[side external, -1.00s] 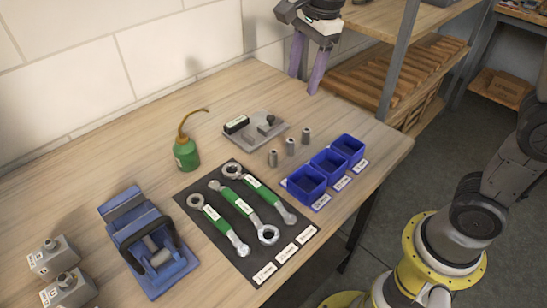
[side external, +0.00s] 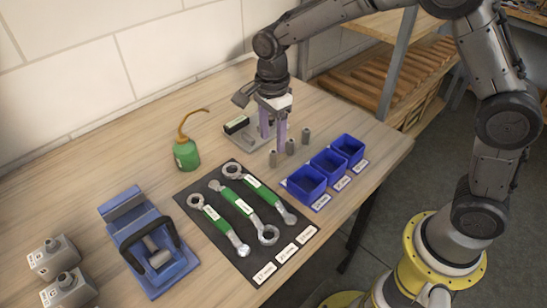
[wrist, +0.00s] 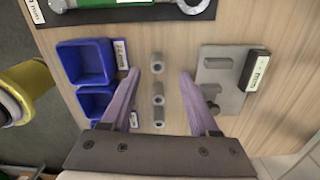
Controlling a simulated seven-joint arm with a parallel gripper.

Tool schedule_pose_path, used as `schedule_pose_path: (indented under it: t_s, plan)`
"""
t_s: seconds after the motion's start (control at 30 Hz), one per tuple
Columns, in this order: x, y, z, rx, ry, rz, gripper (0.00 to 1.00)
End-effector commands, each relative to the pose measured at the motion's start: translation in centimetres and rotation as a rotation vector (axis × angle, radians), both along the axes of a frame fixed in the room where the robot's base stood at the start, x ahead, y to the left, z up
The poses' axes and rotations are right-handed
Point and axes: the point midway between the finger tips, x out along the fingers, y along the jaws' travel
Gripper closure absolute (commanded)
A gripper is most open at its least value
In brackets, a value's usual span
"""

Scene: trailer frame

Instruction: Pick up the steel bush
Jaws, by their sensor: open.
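Three grey steel bushes stand upright in a row on the wooden bench: a near one (side external: 272,159), a middle one (side external: 291,147) and a far one (side external: 306,135). I cannot tell which one the task means. The wrist view shows the same row of hollow bushes, at top (wrist: 157,62), middle (wrist: 158,92) and bottom (wrist: 159,116). My gripper (side external: 273,143) is open and empty, pointing down over the bench beside the row. In the wrist view its fingertips (wrist: 172,71) are spread, with the row closer to the left finger.
Blue bins (side external: 304,184) with labels stand right of the bushes. A grey plate with blocks (side external: 243,135) lies on the other side, close to my fingers. Green-handled spanners (side external: 240,204) lie on a dark mat. A green oil can (side external: 186,154) stands left.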

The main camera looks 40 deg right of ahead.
Motion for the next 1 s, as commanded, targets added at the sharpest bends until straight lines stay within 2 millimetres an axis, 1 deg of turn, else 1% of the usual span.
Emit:
schedule_pose_path:
  t_s: [0.13,0.3,0.4,0.5,0.73,0.87,0.9,0.97,1.0]
  plan:
    - [-0.2,0.0,-1.1,-0.001,0.003,0.0,0.39]
    - [-0.5,0.1,-3.7,-0.001,0.005,0.0,0.39]
    - [-0.4,0.1,-4.8,-0.001,0.003,0.0,0.39]
    - [-0.4,0.1,-5.3,0.0,0.001,0.0,0.39]
    - [-0.4,0.1,-5.4,0.0,0.0,0.0,0.39]
    - [-0.4,0.1,-5.4,0.0,0.0,0.0,0.62]
    - [-0.4,0.1,-5.4,0.0,0.0,0.0,0.69]
    - [-0.4,0.1,-5.4,0.0,0.0,0.0,0.8]
    - [-0.4,0.1,-5.3,0.0,0.0,0.0,0.87]
